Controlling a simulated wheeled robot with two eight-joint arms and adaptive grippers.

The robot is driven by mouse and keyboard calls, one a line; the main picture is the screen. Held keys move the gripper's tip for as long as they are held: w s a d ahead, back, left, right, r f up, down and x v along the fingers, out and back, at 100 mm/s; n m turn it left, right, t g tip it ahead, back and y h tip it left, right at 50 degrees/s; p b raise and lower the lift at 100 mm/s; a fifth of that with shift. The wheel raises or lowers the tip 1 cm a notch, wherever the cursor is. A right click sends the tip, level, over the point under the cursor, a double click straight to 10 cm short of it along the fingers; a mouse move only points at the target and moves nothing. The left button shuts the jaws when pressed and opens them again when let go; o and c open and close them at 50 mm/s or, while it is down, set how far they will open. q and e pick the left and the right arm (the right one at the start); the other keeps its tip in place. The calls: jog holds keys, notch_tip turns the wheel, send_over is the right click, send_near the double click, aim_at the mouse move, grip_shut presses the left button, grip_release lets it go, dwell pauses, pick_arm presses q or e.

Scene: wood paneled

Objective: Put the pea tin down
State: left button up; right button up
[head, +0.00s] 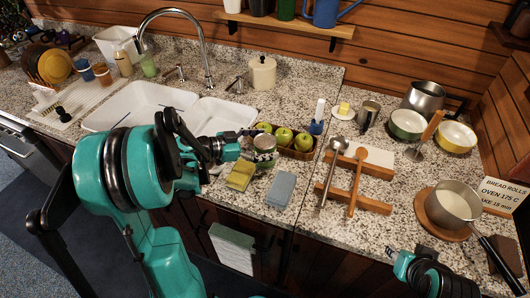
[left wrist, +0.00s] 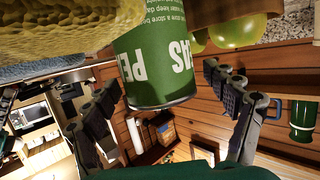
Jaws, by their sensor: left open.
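The pea tin (head: 264,143), a small can with a green label, stands upright on the counter beside the apples, in front of the sink. In the left wrist view the tin (left wrist: 155,60) appears upside down with its label lettering showing. My left gripper (head: 243,146) is open at the tin, its fingers on either side. In the left wrist view there is a gap between the tin and each finger of my left gripper (left wrist: 168,95). My right gripper (head: 400,260) is at the lower right, empty space around it; its jaw state is unclear.
A yellow sponge (head: 241,175) and a blue-grey cloth (head: 281,188) lie just in front of the tin. A basket of green apples (head: 301,143) is close on its right. The white sink (head: 211,116) lies behind left. A wooden rack (head: 362,198) with utensils stands further right.

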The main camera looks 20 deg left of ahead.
pick_arm(q)
jog(key=c, duration=1.9)
